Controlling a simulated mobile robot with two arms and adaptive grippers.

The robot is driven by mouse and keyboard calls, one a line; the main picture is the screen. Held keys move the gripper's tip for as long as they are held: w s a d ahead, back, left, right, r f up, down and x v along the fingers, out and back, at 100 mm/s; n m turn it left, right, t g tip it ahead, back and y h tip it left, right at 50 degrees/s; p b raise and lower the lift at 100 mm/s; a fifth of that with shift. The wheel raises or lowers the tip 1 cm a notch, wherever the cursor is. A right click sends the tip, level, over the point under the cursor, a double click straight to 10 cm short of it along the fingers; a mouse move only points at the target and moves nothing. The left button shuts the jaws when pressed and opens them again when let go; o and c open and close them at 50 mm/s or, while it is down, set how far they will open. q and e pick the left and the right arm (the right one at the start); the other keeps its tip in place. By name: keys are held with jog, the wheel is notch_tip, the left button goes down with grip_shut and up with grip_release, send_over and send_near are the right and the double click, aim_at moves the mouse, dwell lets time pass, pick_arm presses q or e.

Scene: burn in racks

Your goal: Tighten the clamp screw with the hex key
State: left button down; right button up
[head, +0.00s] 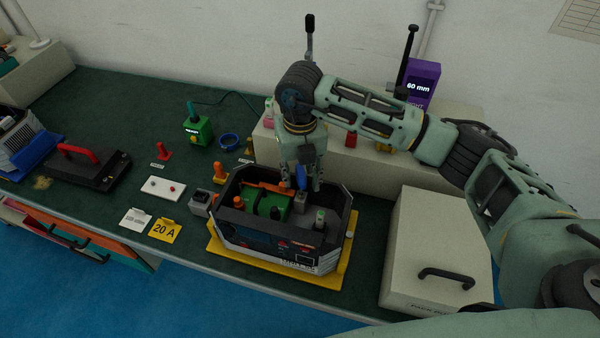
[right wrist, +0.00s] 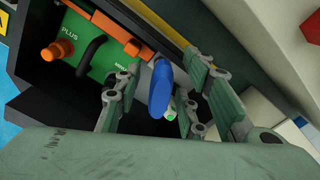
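My right gripper (head: 303,186) points down over the dark open-topped case (head: 262,235) on the bench. In the right wrist view its fingers (right wrist: 160,92) stand apart, with a blue handle (right wrist: 160,88) upright between them. Gaps show on both sides of the handle, so the gripper looks open around it. The blue handle, likely of the hex key, also shows in the head view (head: 301,177). Inside the case is a green battery block (head: 268,205) with an orange bar (right wrist: 112,32) and an orange terminal cap (right wrist: 56,50). The clamp screw and the key's tip are hidden. My left gripper is out of view.
The case stands on a yellow tray (head: 222,256). A pale box with a black handle (head: 430,240) stands to the right. A raised shelf (head: 375,165) with a purple box (head: 422,80) is behind. A yellow 20 A card (head: 165,230) lies left of the case.

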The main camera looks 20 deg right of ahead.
jog(key=shift+r, duration=0.25)
notch_tip(320, 180, up, 11)
jog(key=shift+f+p, duration=0.15)
jog(key=shift+p, duration=0.15)
jog(key=f, duration=0.1)
jog(key=f+p, duration=0.1)
jog(key=f, duration=0.1)
jog(key=shift+s+f, duration=0.25)
jog(key=shift+m, duration=0.3)
notch_tip(320, 180, down, 7)
jog(key=shift+r+p, duration=0.2)
jog(key=shift+p, duration=1)
jog(key=shift+f, duration=0.6)
